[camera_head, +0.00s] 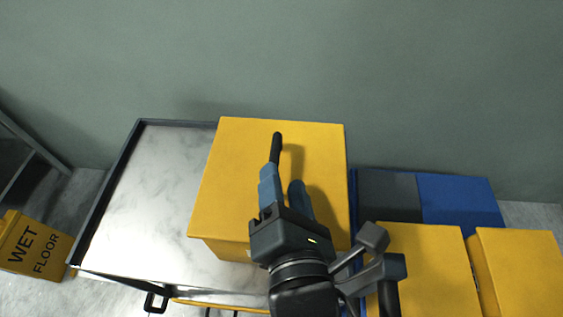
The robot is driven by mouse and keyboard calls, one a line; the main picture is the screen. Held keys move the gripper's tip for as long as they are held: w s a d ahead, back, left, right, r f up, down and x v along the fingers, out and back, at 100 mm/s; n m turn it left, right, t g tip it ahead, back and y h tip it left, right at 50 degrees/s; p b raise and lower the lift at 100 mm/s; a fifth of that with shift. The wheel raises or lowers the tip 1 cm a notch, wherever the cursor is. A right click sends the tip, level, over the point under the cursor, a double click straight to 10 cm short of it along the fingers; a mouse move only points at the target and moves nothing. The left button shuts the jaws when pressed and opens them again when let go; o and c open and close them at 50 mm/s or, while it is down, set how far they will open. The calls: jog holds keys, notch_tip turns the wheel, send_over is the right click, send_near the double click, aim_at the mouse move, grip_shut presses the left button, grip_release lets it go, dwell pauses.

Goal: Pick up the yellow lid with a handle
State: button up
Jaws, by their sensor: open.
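The yellow lid (235,165) is the flat top of a yellow box standing on a metal-topped table. A dark upright handle (277,146) shows near the middle of the lid. My gripper (283,185) is over the lid, its two blue fingers pointing toward the back wall. The fingers are apart, so it is open. The left finger overlaps the lower end of the handle in the picture; I cannot tell whether it touches it. My gripper and arm hide the front right part of the lid.
The table (140,200) has a bare top left of the box and a dark raised rim. Blue and yellow containers (420,255) stand at the right. A yellow wet floor sign (32,245) is at the far left. A plain wall (400,70) is behind.

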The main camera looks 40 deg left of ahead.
aim_at(275, 155)
jog(key=x, duration=0.6)
jog(key=shift+a+f+p, duration=0.1)
jog(key=shift+a+p, duration=0.2)
jog(key=shift+a, duration=0.15)
grip_shut()
